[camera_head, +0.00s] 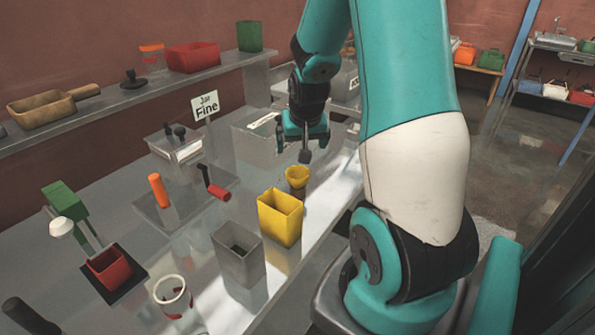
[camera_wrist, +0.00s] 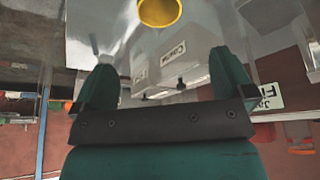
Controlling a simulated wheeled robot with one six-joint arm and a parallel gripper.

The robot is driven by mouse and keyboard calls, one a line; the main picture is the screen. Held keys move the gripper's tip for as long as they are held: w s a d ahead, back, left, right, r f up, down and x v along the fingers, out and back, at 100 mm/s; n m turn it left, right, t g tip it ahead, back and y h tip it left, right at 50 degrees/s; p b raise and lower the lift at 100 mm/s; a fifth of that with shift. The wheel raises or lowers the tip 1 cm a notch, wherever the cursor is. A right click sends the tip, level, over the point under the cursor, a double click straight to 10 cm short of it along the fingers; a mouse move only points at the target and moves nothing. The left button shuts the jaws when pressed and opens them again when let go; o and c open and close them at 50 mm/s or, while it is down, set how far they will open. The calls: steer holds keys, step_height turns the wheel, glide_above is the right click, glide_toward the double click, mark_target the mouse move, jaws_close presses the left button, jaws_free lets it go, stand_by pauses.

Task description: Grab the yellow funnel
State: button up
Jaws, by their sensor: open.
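The yellow funnel (camera_head: 297,177) stands on the grey metal table, behind a yellow square container. In the wrist view the funnel (camera_wrist: 159,12) shows at the top edge, partly cut off, beyond the fingers and between them sideways. My gripper (camera_head: 305,153) is above and just behind the funnel in the head view, apart from it. In the wrist view its two fingers (camera_wrist: 165,88) are spread wide with nothing between them. The funnel's lower part is hard to make out.
The yellow container (camera_head: 280,218) and a grey container (camera_head: 238,254) stand in front of the funnel. A clear bin (camera_head: 262,138) stands behind it. The table's right edge is close.

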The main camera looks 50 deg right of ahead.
mark_target(298, 172)
steer(key=p+x, duration=0.2)
steer(key=x, duration=0.9)
steer(key=shift+p, duration=0.35)
steer(key=shift+p+x, duration=1.4)
steer(key=shift+x, duration=1.4)
steer(key=c, duration=0.9)
